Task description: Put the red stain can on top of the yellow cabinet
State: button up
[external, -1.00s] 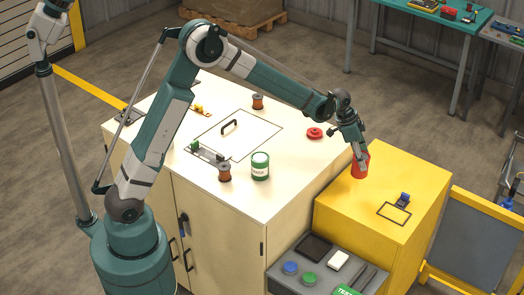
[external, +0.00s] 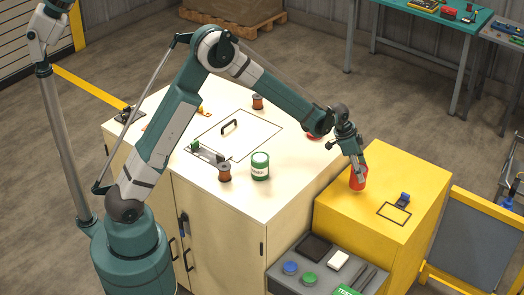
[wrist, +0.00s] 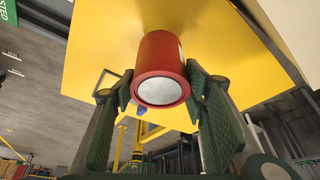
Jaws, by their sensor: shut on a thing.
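The red stain can (external: 358,180) is at the back left part of the yellow cabinet (external: 345,212), over its top. In the wrist view the red can (wrist: 158,68) shows its pale round end towards the camera, with the yellow top (wrist: 95,50) behind it. My gripper (external: 358,172) is shut on the can from above, with a green pad on each side of it. Whether the can's base touches the cabinet top or hangs just above it, I cannot tell.
A blue item (external: 403,199) and a black outlined square (external: 394,214) are on the cabinet's right part. The cream cabinet (external: 290,195) stands to the left, with a green can (external: 260,166) on it. A grey tray (external: 322,272) is in front.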

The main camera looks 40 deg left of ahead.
jog(key=shift+f, duration=1.55)
jog(key=shift+f, duration=0.15)
jog(key=o, duration=1.1)
jog(key=shift+v, duration=6.15)
jog(key=shift+a, duration=0.1)
